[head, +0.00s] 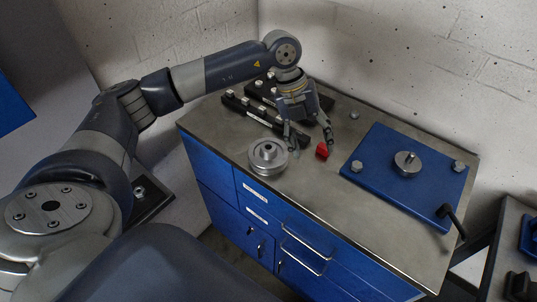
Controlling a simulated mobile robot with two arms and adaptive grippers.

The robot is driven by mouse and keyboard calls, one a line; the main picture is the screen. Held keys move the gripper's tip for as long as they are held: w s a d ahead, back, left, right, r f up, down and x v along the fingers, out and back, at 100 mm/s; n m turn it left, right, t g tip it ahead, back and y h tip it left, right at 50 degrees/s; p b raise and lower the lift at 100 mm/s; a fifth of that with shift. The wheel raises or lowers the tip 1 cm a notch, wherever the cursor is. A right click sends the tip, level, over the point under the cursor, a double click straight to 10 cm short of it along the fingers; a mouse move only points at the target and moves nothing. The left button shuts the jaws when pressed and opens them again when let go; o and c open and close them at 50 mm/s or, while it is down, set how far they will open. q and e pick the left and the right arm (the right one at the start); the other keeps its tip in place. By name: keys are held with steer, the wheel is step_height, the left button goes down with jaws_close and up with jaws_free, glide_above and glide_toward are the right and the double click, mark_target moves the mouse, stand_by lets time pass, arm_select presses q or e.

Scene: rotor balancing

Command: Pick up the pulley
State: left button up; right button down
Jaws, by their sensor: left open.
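The pulley (267,155) is a round, silvery metal piece with a raised hub. It rests on the grey top of the blue cabinet, near the front left edge. My left gripper (311,146) points down just to the right of the pulley, with its fingers apart and nothing between them that I can make out. One finger is close to the pulley's right side; I cannot tell whether they touch. My right gripper is not in view.
A small red part (322,151) lies by the gripper's right finger. A blue plate (385,178) with bolts and a metal disc (407,163) is at the right. Black racks (252,112) stand at the back left. The front middle of the worktop (315,200) is clear.

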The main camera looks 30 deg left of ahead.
arm_select(q)
steer(key=a+r+n+y, duration=0.2)
steer(key=a+y, duration=0.2)
steer(key=a, duration=0.8)
steer(key=p, duration=0.2)
glide_above(269, 143)
steer(key=s, duration=0.1)
step_height(269, 143, down, 6)
steer(key=shift+n+g, duration=0.3)
steer(key=f, duration=0.1)
steer(key=f+p, duration=0.2)
steer(key=f, duration=0.1)
steer(key=shift+s+d, duration=0.2)
steer(key=shift+d, duration=0.15)
steer(key=shift+f, duration=0.2)
jaws_close()
steer(key=shift+w+r, duration=0.1)
